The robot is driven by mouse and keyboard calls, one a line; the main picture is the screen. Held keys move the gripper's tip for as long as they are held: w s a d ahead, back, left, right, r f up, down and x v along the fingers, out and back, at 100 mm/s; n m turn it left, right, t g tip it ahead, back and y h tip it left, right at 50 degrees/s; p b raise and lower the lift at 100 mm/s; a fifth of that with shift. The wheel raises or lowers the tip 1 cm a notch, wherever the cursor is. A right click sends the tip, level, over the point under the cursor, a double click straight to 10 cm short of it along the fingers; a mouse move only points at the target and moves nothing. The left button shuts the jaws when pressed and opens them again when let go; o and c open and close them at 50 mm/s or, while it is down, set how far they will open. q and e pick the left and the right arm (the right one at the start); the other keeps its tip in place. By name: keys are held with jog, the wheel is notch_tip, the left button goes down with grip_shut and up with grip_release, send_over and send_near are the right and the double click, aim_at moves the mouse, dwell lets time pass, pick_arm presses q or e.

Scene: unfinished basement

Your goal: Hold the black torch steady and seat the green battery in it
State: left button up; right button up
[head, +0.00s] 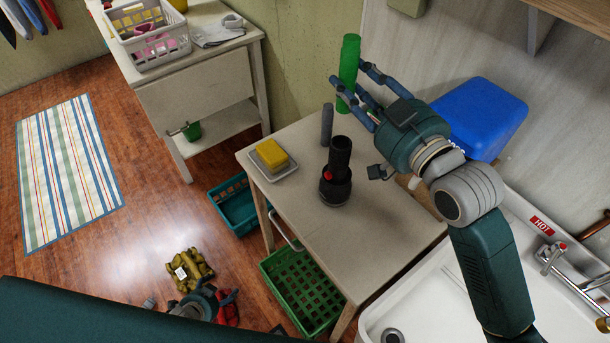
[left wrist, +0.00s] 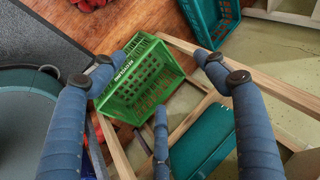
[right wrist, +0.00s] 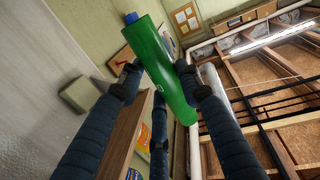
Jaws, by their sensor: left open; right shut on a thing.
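The black torch (head: 338,182) stands upright on the small table, wide end down, with a red spot on its side. My right gripper (head: 357,88) is shut on the green battery (head: 349,62), holding it raised above the far side of the table, apart from the torch. In the right wrist view the battery (right wrist: 163,70) is between the fingers, with a blue tip at one end.
A grey cylinder (head: 327,124) stands behind the torch; a small dark item (head: 380,171) is right of it. A yellow sponge (head: 271,154) lies in a dish (head: 258,166). A blue box (head: 480,115) and a sink (head: 400,308) are at right. A green crate (head: 303,290) sits below.

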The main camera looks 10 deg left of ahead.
pick_arm(q)
jog(key=w+r+m+t+h, duration=0.2)
jog(key=w+r+m+t, duration=0.2)
jog(key=w+r+m, duration=0.75)
jog(key=w+d+r+m+t+h, duration=0.15)
jog(key=w+r, duration=0.25)
jog(key=r, duration=0.4)
jog(key=w+d+r+m+g+h, duration=0.1)
jog(key=w+d+r+m+h, duration=0.2)
jog(key=w+r, duration=0.35)
jog(key=s+d+r+m+h, duration=0.25)
jog(key=d+r+m, duration=0.4)
jog(key=r, duration=0.35)
jog(key=m+y, duration=0.2)
jog(key=m, duration=0.7)
send_near(330, 165)
jog(key=x, duration=1.2)
jog(key=shift+w+f, duration=0.1)
